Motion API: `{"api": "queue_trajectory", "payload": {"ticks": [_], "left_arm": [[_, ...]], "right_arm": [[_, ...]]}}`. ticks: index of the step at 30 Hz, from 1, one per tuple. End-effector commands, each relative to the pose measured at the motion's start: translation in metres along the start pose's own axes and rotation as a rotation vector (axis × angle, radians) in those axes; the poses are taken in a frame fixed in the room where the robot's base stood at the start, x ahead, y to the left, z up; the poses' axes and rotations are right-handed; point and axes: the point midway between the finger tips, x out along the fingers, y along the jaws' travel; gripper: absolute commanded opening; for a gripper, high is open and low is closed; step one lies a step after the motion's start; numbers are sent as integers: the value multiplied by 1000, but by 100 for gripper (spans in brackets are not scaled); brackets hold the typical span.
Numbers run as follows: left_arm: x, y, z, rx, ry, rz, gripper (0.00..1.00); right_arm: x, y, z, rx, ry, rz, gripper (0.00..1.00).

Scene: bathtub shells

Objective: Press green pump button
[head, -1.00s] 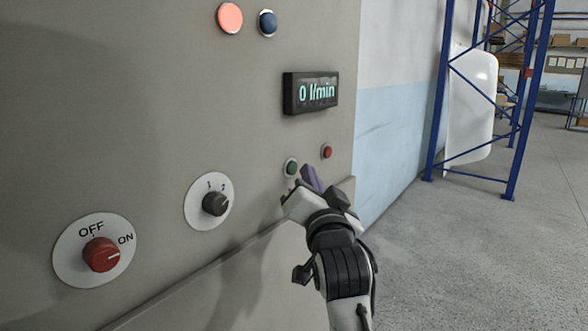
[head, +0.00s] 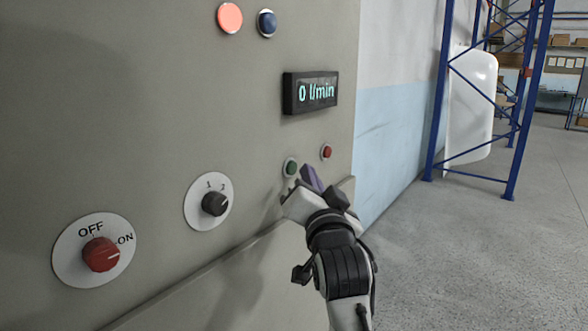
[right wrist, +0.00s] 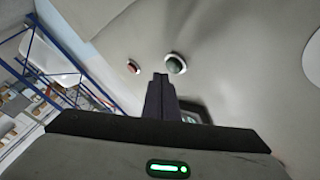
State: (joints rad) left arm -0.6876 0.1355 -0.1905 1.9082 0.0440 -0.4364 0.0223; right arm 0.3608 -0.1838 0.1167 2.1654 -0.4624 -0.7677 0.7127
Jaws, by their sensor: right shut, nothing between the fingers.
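The green pump button (head: 291,167) sits in a pale ring on the grey panel, left of a small red button (head: 327,152) and below the display. My right gripper (head: 308,176) is shut and empty, its fingertips just right of and slightly below the green button in the head view. In the right wrist view the shut fingers (right wrist: 160,82) point at the panel. The green button (right wrist: 175,64) shows just beyond and to the right of their tips, and the red button (right wrist: 133,66) to their left. I cannot tell whether the fingertips touch the panel. My left gripper is not in view.
The display (head: 311,92) reads 0 l/min. The red rotary switch (head: 101,254) has its pointer towards ON, and a black selector (head: 215,203) is marked 1 and 2. A lit pink-orange lamp (head: 230,18) and a blue button (head: 267,23) are above. A blue rack (head: 440,90) stands behind.

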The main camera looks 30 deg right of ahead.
Motion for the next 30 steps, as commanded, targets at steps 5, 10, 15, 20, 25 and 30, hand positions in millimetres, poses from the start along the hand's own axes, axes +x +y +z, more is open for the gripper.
{"api": "queue_trajectory", "payload": {"ticks": [5,10,15,20,25,30], "left_arm": [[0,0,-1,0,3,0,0],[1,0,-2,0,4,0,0],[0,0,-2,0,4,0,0],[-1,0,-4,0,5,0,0],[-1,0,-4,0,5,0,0],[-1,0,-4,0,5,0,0]], "right_arm": [[0,0,0,0,0,0,0],[0,0,0,0,0,0,0],[0,0,0,0,0,0,0],[4,-3,2,1,-1,1,0],[6,-5,4,1,0,0,0],[6,-4,4,0,0,0,0]]}}
